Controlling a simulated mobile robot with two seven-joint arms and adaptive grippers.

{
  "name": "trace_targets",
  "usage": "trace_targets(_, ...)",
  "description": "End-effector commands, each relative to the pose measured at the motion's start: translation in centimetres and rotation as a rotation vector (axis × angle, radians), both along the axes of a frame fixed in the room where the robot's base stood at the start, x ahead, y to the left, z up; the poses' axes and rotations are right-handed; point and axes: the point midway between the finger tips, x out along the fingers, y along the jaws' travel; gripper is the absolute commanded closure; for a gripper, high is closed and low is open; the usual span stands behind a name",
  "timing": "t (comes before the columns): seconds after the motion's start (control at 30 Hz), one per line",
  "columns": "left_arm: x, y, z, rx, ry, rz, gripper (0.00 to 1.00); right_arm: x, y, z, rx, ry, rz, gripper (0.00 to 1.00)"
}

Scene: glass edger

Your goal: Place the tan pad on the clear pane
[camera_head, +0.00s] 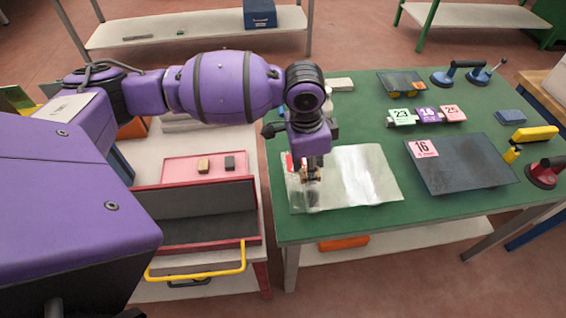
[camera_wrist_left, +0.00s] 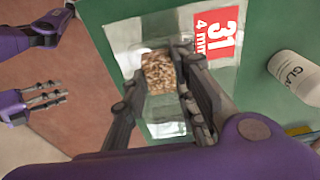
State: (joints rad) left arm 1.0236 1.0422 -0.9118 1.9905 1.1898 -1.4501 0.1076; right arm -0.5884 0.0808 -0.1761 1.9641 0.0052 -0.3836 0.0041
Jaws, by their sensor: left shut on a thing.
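The clear pane (camera_head: 368,176) lies on the green table near its front left edge. It also shows in the left wrist view (camera_wrist_left: 123,38), with a red label marked 31 and 4 mm. My left gripper (camera_head: 309,178) points down over the left part of the pane. In the left wrist view, my left gripper (camera_wrist_left: 163,85) is shut on a tan speckled pad (camera_wrist_left: 158,72). The pad is over the pane; I cannot tell whether it touches. My right gripper (camera_wrist_left: 47,96) shows open and empty over the floor in the left wrist view.
A dark pane (camera_head: 460,165) labelled 16 lies to the right. Number tags (camera_head: 427,114), suction lifters and a yellow block (camera_head: 535,133) stand farther back and right. A white bottle (camera_wrist_left: 296,75) stands near the pane.

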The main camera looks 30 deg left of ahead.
Motion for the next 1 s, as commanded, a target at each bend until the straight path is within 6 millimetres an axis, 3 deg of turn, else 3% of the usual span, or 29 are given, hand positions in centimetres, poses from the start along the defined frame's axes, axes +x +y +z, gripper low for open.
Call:
trace_targets(0.23,1.3,-0.2,-1.2,-0.002,-0.004,-0.001,0.84,-0.1,-0.4,0.0,-0.006,-0.002,0.002,0.6)
trace_targets(0.43,1.5,-0.1,-4.1,0.0,-0.004,-0.001,0.84,-0.5,-0.7,-0.4,-0.013,0.006,0.004,0.6)
trace_targets(0.83,1.5,-0.1,-4.6,0.0,-0.006,0.0,0.84,-0.3,-0.6,-0.4,-0.01,0.003,-0.001,0.6)
trace_targets(0.87,1.5,-0.1,-4.6,-0.001,-0.007,-0.001,0.73,-0.3,-0.5,-0.4,-0.009,0.003,-0.001,0.6)
trace_targets(1.0,1.5,-0.1,-4.6,0.0,-0.007,-0.001,0.55,-0.3,-0.2,-0.4,-0.002,0.003,-0.006,0.6)
